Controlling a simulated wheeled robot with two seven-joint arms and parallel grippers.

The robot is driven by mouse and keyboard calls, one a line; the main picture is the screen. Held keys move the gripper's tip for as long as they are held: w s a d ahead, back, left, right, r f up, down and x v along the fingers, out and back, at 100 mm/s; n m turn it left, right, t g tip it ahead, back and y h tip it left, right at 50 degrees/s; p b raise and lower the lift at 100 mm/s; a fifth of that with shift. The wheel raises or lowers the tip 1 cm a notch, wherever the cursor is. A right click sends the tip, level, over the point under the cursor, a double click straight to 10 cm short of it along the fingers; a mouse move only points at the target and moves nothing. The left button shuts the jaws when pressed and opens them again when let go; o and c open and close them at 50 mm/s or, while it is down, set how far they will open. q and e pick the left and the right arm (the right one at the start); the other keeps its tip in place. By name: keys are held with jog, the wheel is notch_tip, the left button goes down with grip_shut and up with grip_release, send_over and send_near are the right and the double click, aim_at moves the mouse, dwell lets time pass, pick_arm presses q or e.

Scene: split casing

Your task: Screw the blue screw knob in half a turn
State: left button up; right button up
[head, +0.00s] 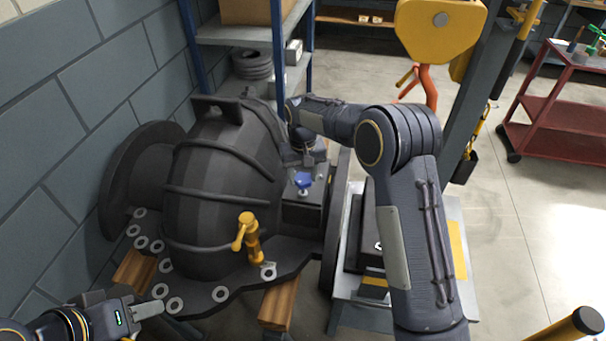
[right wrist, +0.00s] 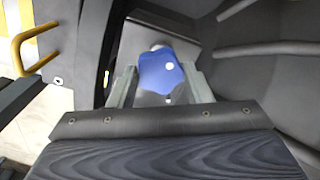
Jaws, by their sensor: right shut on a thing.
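The blue screw knob (head: 303,181) sits on a dark block at the right side of the big black casing (head: 215,195). In the right wrist view the knob (right wrist: 158,73) is a blue lobed piece with a white dot, between the two grey fingers. My right gripper (head: 302,166) is shut on the knob; its finger pads (right wrist: 160,90) are on either side of it. My left gripper (head: 140,303) is at the lower left, beside the casing's flange, apart from the knob; its jaw opening is unclear.
A yellow handle (head: 247,235) stands on the casing's flange, which carries several pale washers (head: 220,294). Wooden blocks (head: 280,303) support the casing. A shelf (head: 245,34) stands behind and a red cart (head: 565,115) at the far right. The floor between is mostly clear.

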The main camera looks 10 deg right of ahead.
aim_at(303, 178)
jog(key=m, duration=0.6)
jog(key=shift+r, duration=0.1)
jog(key=m+p, duration=0.1)
jog(key=m, duration=0.6)
jog(key=shift+w, duration=0.1)
jog(key=shift+m, duration=0.3)
jog(key=o, duration=1)
notch_tip(303, 178, up, 8)
jog(key=shift+f+b, duration=0.25)
jog(key=shift+b, duration=0.15)
jog(key=shift+r, duration=0.1)
